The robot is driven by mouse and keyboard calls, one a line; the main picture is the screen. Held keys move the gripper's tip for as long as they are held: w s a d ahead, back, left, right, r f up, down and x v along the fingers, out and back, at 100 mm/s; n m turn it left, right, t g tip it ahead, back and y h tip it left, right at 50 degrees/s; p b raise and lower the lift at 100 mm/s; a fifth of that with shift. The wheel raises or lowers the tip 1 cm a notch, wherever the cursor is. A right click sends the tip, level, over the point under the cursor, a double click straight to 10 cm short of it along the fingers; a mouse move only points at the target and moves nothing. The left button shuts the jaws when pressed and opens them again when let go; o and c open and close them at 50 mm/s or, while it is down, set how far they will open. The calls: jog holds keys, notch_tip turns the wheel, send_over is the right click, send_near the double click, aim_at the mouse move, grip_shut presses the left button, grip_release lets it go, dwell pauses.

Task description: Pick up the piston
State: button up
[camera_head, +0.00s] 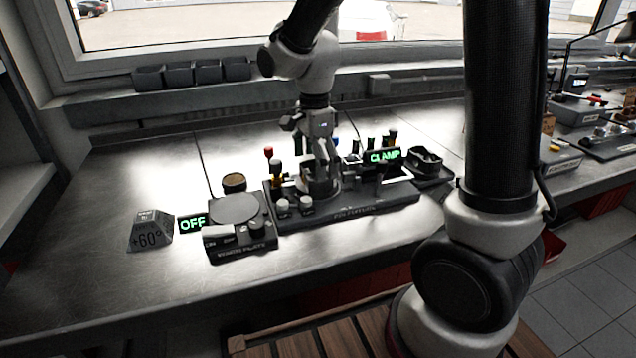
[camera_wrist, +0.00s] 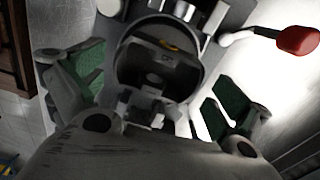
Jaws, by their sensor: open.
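The piston (camera_wrist: 150,62) shows in the wrist view as a grey, hollow, round cup seen from its open end, with a small yellowish detail inside. In the head view the piston (camera_head: 317,186) is a short cylinder standing on the dark fixture (camera_head: 375,209). My gripper (camera_head: 322,158) points down over it. In the wrist view my gripper (camera_wrist: 155,90) is open, with a green-padded finger on the left and another on the right of the piston. Gaps show between the pads and the piston wall. The fingertips partly hide it in the head view.
A red-knobbed lever (camera_wrist: 295,40) stands close to the right finger. A heating plate (camera_head: 238,209) with an OFF display (camera_head: 193,222) and a +60° block (camera_head: 150,232) stand left. A CLAMP display (camera_head: 385,156) and black tray (camera_head: 427,162) are right. The front-left bench is clear.

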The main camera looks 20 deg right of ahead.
notch_tip(320, 180, down, 4)
jog(key=shift+d+r, duration=0.1)
jog(key=shift+r, duration=0.1)
jog(key=shift+c, duration=0.4)
jog(key=shift+r, duration=0.15)
jog(key=c, duration=1.2)
